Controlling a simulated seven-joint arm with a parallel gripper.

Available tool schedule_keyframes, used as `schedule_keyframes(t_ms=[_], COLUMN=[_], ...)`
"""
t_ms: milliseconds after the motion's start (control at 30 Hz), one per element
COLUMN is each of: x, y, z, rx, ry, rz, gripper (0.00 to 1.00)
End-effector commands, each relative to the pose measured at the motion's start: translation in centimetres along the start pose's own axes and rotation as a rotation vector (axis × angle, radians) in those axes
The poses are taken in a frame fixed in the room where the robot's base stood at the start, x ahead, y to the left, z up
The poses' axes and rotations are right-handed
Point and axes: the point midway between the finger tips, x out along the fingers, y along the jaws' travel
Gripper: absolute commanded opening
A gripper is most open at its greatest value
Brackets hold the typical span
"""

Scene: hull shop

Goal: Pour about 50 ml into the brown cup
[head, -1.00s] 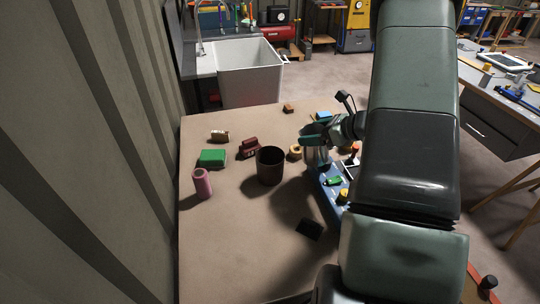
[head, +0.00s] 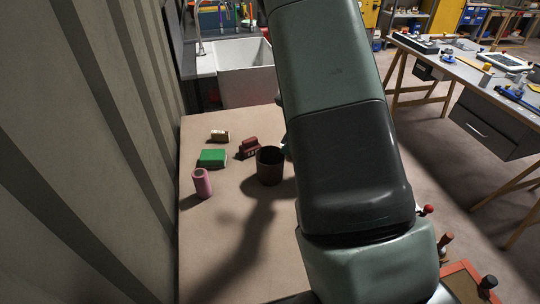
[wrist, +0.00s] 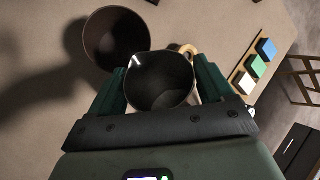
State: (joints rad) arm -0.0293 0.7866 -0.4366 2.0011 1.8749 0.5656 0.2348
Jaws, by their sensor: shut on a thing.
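The brown cup (head: 270,170) stands upright on the brown table, just left of my arm in the head view. In the wrist view the cup (wrist: 113,42) is at the upper left, its dark mouth facing the camera. My gripper (wrist: 160,78) is shut on a dark jug (wrist: 158,90) with a small spout, one green finger on each side. The jug is beside the cup in that view, to its lower right. Its inside is dark, and I cannot tell the liquid level. My arm hides the gripper and jug in the head view.
Left of the cup are a dark red object (head: 248,147), a green block (head: 212,158), a pink cylinder (head: 202,184) and a small brown-and-white item (head: 219,136). A tan ring (wrist: 190,50) lies by the jug. Coloured blocks (wrist: 258,66) lie to the right. The table's front left is clear.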

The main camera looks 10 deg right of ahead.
Motion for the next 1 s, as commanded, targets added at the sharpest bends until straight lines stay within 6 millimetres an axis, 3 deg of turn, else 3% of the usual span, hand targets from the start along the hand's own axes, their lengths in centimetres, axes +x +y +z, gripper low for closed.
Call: schedule_keyframes(t_ms=[200,400,1000], x=[0.97,0.69,0.53], y=[0.62,0.52,0.59], z=[0.04,0.47,0.98], rx=[-0.074,-0.122,-0.183], ry=[0.119,0.203,0.310], rz=[-0.035,-0.064,-0.098], gripper=[0.17,0.17,0.17])
